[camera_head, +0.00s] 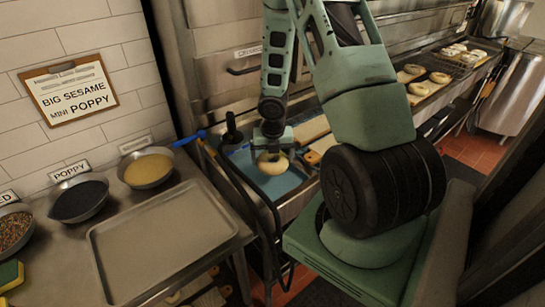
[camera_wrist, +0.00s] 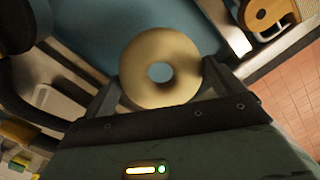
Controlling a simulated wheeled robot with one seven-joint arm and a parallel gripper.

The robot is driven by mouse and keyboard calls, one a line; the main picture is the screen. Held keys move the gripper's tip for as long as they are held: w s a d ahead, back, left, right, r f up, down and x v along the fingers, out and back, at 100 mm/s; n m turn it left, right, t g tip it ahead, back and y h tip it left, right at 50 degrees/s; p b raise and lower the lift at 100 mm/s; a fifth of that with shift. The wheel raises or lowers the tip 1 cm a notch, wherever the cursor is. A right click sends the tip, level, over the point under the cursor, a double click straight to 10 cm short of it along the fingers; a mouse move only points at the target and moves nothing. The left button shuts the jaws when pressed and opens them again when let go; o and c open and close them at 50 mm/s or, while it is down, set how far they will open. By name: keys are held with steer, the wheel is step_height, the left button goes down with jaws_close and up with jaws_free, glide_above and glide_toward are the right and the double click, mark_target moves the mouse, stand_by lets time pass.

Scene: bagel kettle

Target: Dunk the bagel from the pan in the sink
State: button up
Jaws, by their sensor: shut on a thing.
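My gripper (camera_head: 271,147) is shut on a pale bagel (camera_head: 272,163), which hangs below it over a blue surface (camera_head: 285,185). In the wrist view the bagel (camera_wrist: 160,45) sits between the two fingers of my gripper (camera_wrist: 160,85), its hole facing the camera. Blue (camera_wrist: 110,30) lies behind it. This blue area looks like the sink's water or basin, set in a metal counter. I cannot tell whether the bagel touches it. More bagels lie on trays at the back right, one bagel (camera_head: 440,78) among them.
A bare metal tray (camera_head: 165,240) lies on the left counter. Bowls of yellow (camera_head: 148,169) and dark (camera_head: 79,200) toppings stand behind it, with a bowl of mixed seeds (camera_head: 12,230) at the left edge. A blue-handled tool (camera_head: 188,139) is near the basin.

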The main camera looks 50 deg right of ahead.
step_height(320, 180, down, 12)
steer(key=b, duration=0.9)
steer(key=shift+r+b, duration=0.25)
steer(key=shift+b, duration=0.05)
steer(key=shift+r, duration=0.15)
stand_by(0.5)
step_height(320, 180, up, 13)
steer(key=p, duration=1.3)
steer(key=shift+p, duration=0.3)
